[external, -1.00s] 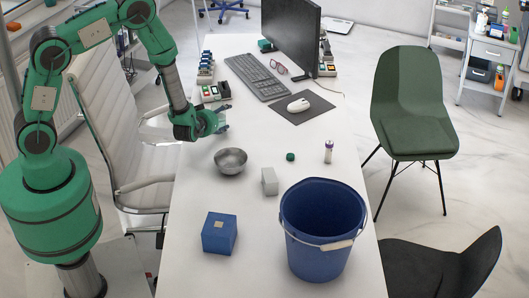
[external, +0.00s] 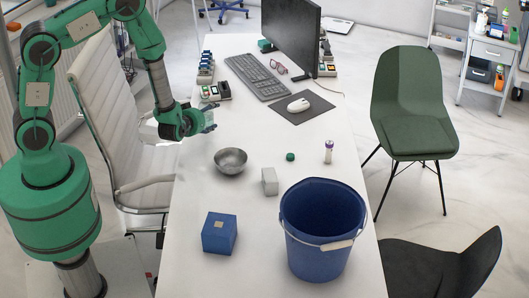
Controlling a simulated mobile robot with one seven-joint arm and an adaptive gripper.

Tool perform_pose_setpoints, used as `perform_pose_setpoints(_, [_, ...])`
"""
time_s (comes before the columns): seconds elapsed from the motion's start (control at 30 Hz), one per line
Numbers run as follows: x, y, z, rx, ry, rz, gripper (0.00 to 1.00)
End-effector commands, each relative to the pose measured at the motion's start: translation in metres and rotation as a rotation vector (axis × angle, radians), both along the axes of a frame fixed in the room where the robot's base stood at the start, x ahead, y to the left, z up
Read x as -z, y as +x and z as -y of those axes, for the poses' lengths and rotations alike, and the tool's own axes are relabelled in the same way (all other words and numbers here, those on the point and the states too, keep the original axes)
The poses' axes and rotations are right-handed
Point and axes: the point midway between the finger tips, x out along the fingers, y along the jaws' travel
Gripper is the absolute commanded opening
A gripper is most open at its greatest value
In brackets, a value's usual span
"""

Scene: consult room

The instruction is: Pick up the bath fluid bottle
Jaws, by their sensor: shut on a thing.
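My gripper (external: 208,118) is above the left part of the white desk, behind the metal bowl. Its fingers point right. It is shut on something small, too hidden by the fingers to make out. A small white bottle with a purple cap (external: 328,152) stands upright on the desk, well to the right of my gripper and apart from it. I cannot read its label, so I cannot tell whether it is the bath fluid bottle.
On the desk (external: 190,262) are a metal bowl (external: 230,161), green lid-like piece (external: 290,157), grey block (external: 270,182), blue box (external: 219,233) and blue bucket (external: 322,247). A keyboard (external: 258,77) and monitor (external: 291,37) stand behind. A white chair (external: 108,100) is left.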

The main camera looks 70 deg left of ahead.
Motion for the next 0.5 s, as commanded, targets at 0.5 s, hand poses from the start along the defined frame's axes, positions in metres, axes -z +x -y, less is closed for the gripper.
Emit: perform_pose_setpoints(0.5, [-0.006,-0.051,0.017,0.002,0.001,-0.001,0.30])
